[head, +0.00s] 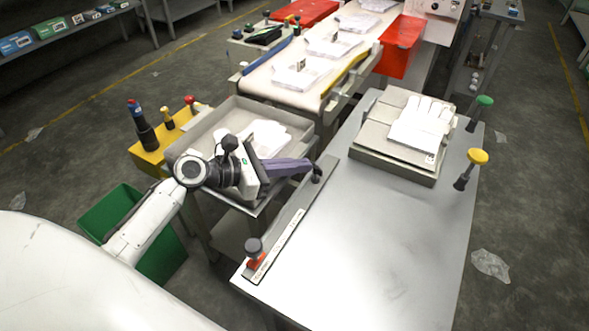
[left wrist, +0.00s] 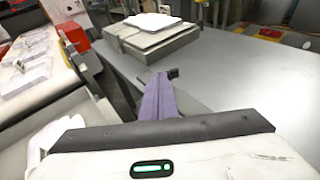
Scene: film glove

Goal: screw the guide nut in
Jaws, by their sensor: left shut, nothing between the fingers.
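A metal guide rail (head: 285,232) lies along the left edge of the steel table. At its near end a dark round-topped nut (head: 254,246) stands above a red piece. At its far end is a second small dark knob (head: 317,175). My left gripper (head: 309,166), with purple fingers, is shut and empty, its tips right by this far knob. In the left wrist view the closed fingers (left wrist: 158,80) end beside a dark knob (left wrist: 173,73); I cannot tell whether they touch. My right gripper is in neither view.
A grey fixture block (head: 395,165) with a white glove form (head: 422,125) sits at the table's back. Green (head: 484,101) and yellow (head: 478,156) knobs stand at its right edge. A grey tray (head: 215,128) lies left. The table's near part is clear.

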